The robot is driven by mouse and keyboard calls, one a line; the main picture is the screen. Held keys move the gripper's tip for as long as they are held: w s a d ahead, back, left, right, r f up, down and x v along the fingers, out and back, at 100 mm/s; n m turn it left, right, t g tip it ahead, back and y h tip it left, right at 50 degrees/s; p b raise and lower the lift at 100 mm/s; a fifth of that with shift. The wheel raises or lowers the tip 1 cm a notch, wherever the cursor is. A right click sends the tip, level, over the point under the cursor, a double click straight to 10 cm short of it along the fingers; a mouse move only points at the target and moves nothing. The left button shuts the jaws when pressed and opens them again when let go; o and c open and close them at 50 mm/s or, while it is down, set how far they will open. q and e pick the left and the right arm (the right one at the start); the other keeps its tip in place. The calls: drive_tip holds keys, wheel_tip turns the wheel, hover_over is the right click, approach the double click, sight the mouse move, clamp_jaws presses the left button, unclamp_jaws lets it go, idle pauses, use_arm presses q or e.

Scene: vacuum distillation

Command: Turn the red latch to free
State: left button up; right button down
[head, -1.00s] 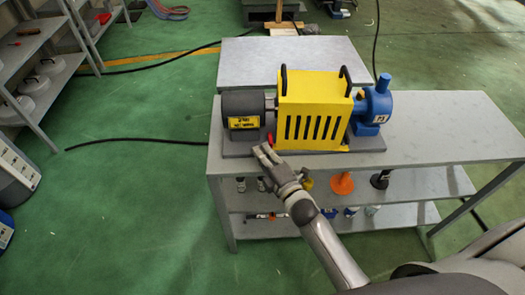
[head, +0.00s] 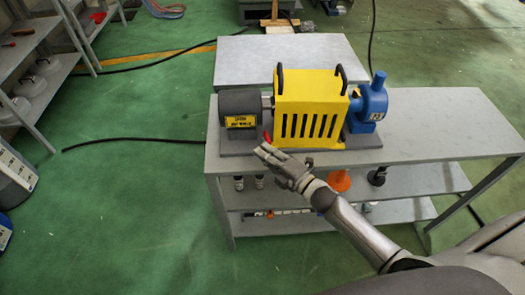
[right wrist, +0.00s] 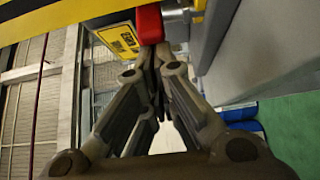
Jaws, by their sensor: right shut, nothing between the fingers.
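The red latch (head: 268,136) shows as a small red spot at the lower front of the pump unit, between the dark motor (head: 241,109) and the yellow guard (head: 308,107). In the right wrist view the red latch (right wrist: 149,24) is large, right at the fingertips. My right gripper (head: 264,150) is shut and empty, its tips at or just beside the latch; I cannot tell whether they touch it. The right gripper also fills the wrist view (right wrist: 158,55). My left gripper is not in view.
The pump unit with its blue pump head (head: 372,103) stands on a grey table (head: 440,130). Lower shelves hold an orange funnel (head: 339,180) and bottles. A grey shelf unit (head: 50,50) stands at left. Green floor is open between them.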

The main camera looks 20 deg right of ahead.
drive_tip(key=d+n+g+y+b, duration=0.1)
drive_tip(key=y, duration=0.1)
drive_tip(key=d+n+g+y, duration=0.1)
drive_tip(key=n+y, duration=0.1)
drive_tip(key=shift+s+f+g+b, duration=0.1)
drive_tip(key=shift+s+g+b, duration=0.05)
drive_tip(key=shift+g+b, duration=0.2)
drive_tip(key=shift+s, duration=0.1)
drive_tip(key=shift+d+b, duration=1.05)
drive_tip(key=shift+d, duration=0.2)
